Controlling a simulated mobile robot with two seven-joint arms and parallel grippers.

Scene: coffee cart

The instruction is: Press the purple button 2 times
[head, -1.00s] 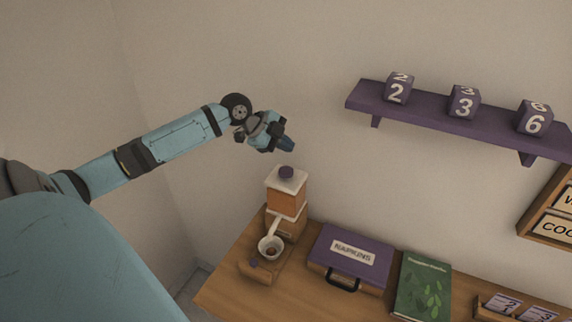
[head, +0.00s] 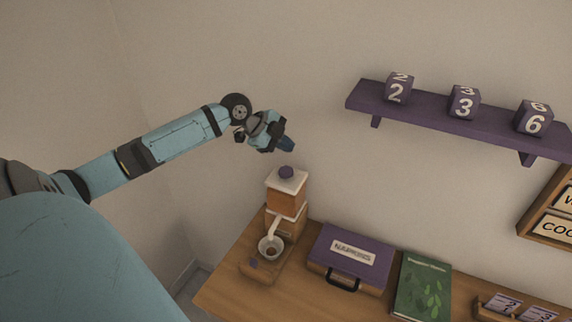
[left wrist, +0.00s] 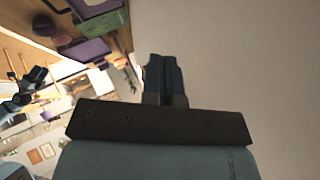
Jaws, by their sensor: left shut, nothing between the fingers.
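A coffee grinder with an orange-brown body (head: 286,202) stands at the left end of the wooden counter. A dark shape at the left of the wrist view seems to be my right gripper (left wrist: 24,92), too small to read.
A purple napkins case (head: 350,257) and a green book (head: 424,288) lie right of the grinder. A purple shelf (head: 435,105) with numbered blocks hangs on the wall to the upper right. The counter (head: 218,293) is bare at its left front.

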